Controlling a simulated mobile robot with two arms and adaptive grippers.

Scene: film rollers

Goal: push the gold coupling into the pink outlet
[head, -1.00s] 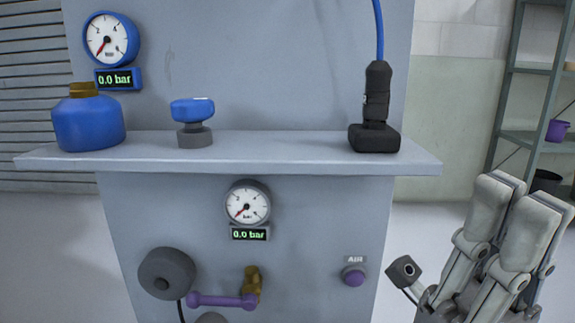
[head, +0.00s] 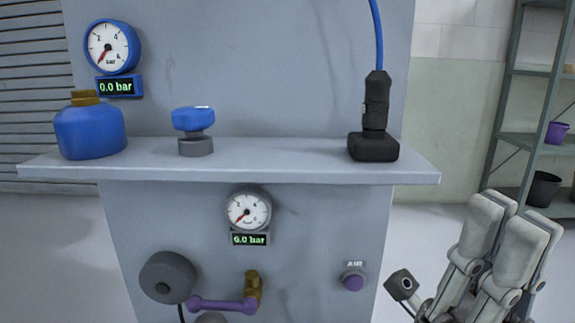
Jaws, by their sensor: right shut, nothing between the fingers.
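I cannot clearly make out a gold coupling as a separate piece. Gold parts show as a brass fitting (head: 253,287) at the purple lever (head: 222,305) and as a cap (head: 85,97) on a blue bottle. The outlet marked AIR (head: 353,279) is a pinkish-purple round port on a grey collar, on the cabinet front at lower right; nothing is seen plugged into it. My right gripper (head: 511,217) is at the lower right, to the right of the outlet and apart from it. Its pale fingers point up, shut and empty. My left gripper is not in view.
A shelf (head: 270,175) juts out above the outlet, holding the blue bottle (head: 90,132), a blue knob (head: 194,120) and a black tool (head: 374,148) with a blue hose. A gauge (head: 249,210) reads 0.0 bar. A rack (head: 507,100) stands at the right.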

